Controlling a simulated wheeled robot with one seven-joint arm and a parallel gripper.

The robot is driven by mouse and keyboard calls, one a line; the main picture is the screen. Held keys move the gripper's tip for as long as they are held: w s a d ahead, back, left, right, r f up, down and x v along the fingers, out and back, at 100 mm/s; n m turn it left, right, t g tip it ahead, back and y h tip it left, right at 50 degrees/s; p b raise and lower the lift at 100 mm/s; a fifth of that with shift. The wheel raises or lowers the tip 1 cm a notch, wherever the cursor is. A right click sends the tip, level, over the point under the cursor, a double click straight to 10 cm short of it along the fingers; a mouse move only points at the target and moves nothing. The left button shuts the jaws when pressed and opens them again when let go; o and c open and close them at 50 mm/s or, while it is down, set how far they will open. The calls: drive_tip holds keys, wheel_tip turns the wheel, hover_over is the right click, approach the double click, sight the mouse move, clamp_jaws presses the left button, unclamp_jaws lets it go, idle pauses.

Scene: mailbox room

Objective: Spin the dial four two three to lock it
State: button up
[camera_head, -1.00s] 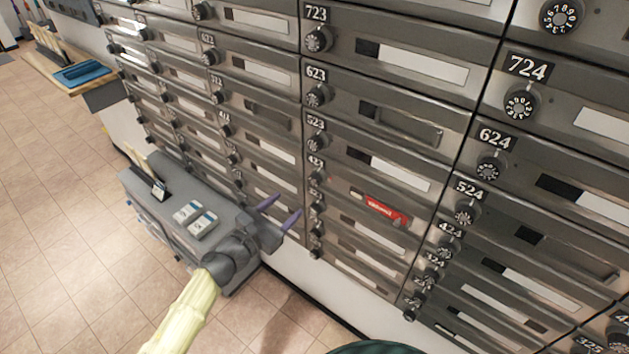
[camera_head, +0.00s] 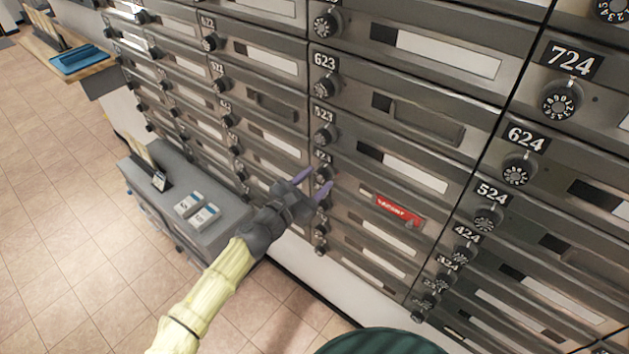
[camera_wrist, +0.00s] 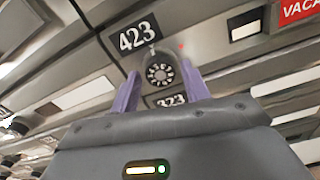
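The 423 dial (camera_wrist: 159,73) is a round dark knob with white markings, under the 423 label (camera_wrist: 138,38) in the wrist view. In the head view the 423 dial (camera_head: 323,175) sits beside my fingertips, partly hidden. My gripper (camera_head: 314,182) has two purple fingers spread apart, pointing at the mailbox wall. In the wrist view the fingers of my gripper (camera_wrist: 160,88) stand to the left and right of the dial. I cannot tell whether they touch it. A red tag (camera_head: 400,212) is on the 423 door, and part of it shows in the wrist view (camera_wrist: 299,9).
The 523 dial (camera_head: 325,135) is above, and a 323 label (camera_wrist: 170,100) is just below the dial. A grey cabinet (camera_head: 222,179) with small boxes on top stands left of my arm. A green round thing (camera_head: 380,343) is at the bottom. Tiled floor is open at left.

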drive_tip(key=c, duration=0.7)
drive_tip(key=shift+m, duration=0.5)
